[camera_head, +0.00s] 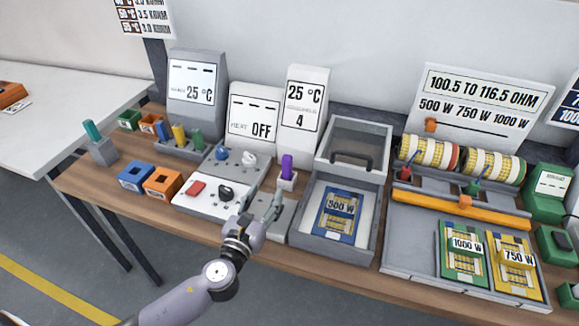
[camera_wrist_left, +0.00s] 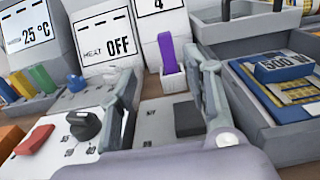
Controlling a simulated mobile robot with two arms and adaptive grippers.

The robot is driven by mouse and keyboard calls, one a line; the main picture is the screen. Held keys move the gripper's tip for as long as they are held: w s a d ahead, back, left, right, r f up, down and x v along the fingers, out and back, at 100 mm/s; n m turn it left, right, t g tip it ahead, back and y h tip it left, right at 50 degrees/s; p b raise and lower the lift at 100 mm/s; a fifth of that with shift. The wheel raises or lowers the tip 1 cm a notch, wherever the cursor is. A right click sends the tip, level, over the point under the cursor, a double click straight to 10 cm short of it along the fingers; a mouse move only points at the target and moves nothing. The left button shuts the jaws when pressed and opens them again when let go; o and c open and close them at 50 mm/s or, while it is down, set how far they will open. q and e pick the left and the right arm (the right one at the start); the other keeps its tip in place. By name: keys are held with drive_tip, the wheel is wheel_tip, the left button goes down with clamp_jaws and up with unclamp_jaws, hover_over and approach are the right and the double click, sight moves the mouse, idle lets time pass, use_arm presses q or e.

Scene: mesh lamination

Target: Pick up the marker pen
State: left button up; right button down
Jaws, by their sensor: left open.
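A purple pen-like object (camera_head: 287,165), which looks like the marker pen, stands upright in a small white holder (camera_head: 287,181) in the middle of the bench. It also shows in the left wrist view (camera_wrist_left: 167,52), standing between my fingers in the picture, beyond their tips. My left gripper (camera_head: 262,203) is open and empty, in front of the holder and beside the white control panel. Its two fingers show in the wrist view (camera_wrist_left: 165,80), apart from the pen. A teal upright piece (camera_head: 91,130) stands in a grey block at the far left. My right gripper is not in view.
A white panel with knobs (camera_head: 208,195) lies left of the gripper. A grey open-lidded tray (camera_head: 298,225) with a blue 500 W pack stands to the right. Displays reading OFF (camera_head: 254,117) and 25 °C (camera_head: 304,105) stand behind. Orange and blue blocks sit left.

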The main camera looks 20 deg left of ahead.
use_arm(q)
approach(285, 160)
drive_tip(key=shift+w+a+p, duration=0.15)
drive_tip(key=shift+w+p, duration=0.05)
drive_tip(key=shift+w, duration=0.3)
drive_tip(key=shift+w+a+p, duration=0.15)
drive_tip(key=shift+w+p, duration=0.05)
drive_tip(key=shift+w, duration=0.35)
drive_tip(key=w, duration=0.3)
drive_tip(key=shift+f, duration=0.15)
drive_tip(key=shift+w+d, duration=0.1)
drive_tip(key=shift+w, duration=0.7)
drive_tip(key=w, duration=0.2)
drive_tip(key=w+d, duration=0.1)
drive_tip(key=w, duration=0.1)
drive_tip(key=shift+w+p, duration=0.3)
drive_tip(key=shift+w, duration=0.1)
drive_tip(key=shift+a, duration=0.1)
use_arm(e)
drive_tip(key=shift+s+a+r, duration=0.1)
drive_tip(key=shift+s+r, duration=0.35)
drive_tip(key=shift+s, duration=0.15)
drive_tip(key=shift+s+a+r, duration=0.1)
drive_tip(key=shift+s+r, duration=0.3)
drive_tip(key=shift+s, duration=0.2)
use_arm(q)
drive_tip(key=shift+s, duration=0.1)
drive_tip(key=shift+c, duration=0.5)
